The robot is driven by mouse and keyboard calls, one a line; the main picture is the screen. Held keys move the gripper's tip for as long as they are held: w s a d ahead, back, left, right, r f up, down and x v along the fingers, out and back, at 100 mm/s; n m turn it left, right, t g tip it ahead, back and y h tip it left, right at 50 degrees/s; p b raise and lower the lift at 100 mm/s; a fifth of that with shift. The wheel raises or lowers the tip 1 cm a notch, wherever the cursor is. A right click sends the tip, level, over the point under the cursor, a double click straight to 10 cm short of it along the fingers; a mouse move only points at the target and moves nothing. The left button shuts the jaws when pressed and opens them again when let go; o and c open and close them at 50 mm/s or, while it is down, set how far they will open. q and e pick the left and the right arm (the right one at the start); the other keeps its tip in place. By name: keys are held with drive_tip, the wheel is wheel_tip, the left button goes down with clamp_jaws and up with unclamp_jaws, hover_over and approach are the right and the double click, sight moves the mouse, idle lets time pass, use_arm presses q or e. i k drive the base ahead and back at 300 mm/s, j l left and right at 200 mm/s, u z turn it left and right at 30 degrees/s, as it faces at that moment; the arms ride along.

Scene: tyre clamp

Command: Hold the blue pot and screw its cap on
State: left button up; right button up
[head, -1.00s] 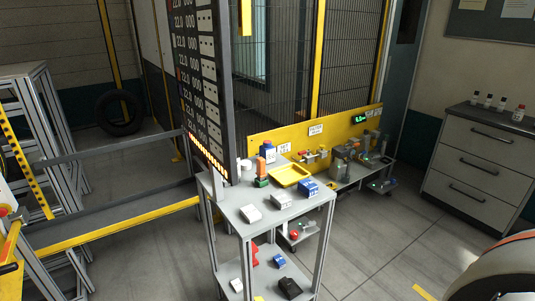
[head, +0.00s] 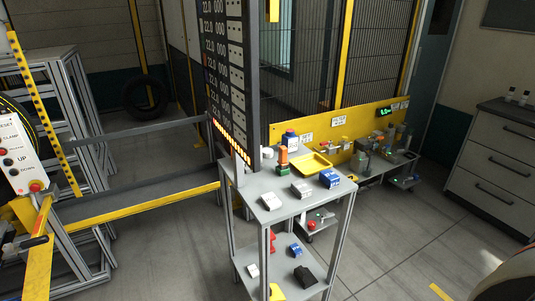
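A small blue and white container (head: 290,140), which looks like the blue pot, stands upright at the back of the cart's grey top (head: 262,208). It is too small for me to tell whether a cap is on it. A small white round thing (head: 267,152) stands just left of it; I cannot tell whether this is the cap. Neither of my grippers is in view.
The cart top also holds an orange and green item (head: 283,158), a yellow tray (head: 311,164) and several small boxes. A dark display board (head: 231,80) rises at its left. A control panel (head: 18,155) stands far left. Grey floor is open right of the cart.

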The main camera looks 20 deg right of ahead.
sight(289, 139)
drive_tip(key=i+l+u, duration=0.15)
drive_tip(key=l+u, duration=0.95)
drive_tip(key=l, duration=0.2)
drive_tip(key=i, duration=0.05)
